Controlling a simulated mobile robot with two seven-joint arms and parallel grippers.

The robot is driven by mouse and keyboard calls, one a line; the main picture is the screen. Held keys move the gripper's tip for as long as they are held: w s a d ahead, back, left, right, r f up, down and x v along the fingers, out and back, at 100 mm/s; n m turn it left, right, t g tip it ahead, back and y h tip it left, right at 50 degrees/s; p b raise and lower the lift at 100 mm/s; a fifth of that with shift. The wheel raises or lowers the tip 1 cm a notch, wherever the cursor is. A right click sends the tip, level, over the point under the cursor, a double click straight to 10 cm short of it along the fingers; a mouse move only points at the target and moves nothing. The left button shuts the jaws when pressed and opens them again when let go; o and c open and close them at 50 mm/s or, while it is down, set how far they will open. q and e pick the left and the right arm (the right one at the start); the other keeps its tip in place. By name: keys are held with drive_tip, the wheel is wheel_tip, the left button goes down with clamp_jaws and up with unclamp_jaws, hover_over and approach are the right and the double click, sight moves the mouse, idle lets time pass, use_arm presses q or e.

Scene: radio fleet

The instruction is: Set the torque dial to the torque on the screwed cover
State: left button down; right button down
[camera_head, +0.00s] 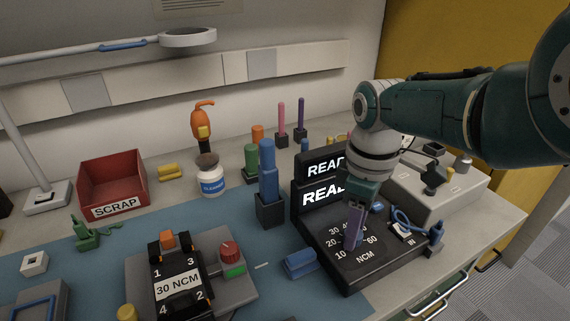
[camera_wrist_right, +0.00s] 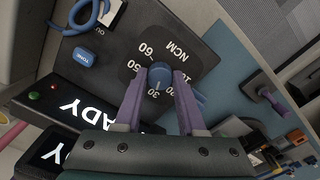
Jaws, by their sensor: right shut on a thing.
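The screwed cover (camera_head: 178,285) is black, marked "30 NCM" with corner numbers 1 to 4, and sits in a grey fixture at the lower left of the head view. The torque dial (camera_wrist_right: 160,72) is a round blue knob on a black tester (camera_head: 375,275), ringed by numbers above "NCM". Its white mark appears to point towards 30 in the right wrist view. My right gripper (camera_head: 351,242) has its purple fingers around the dial, one on each side, and hides it in the head view. My left gripper is not in view.
The tester's two screens (camera_head: 322,193) start with "READ", partly hidden by my right arm. A blue cable (camera_head: 402,218) and a small blue block (camera_head: 299,264) are near the dial. A blue driver (camera_head: 268,170) stands left of the screens. A red scrap bin (camera_head: 112,182) is farther left.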

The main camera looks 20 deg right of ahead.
idle(0.5)
drive_tip(key=c, duration=0.5)
unclamp_jaws()
wheel_tip(320, 180, up, 10)
drive_tip(key=p, duration=0.8)
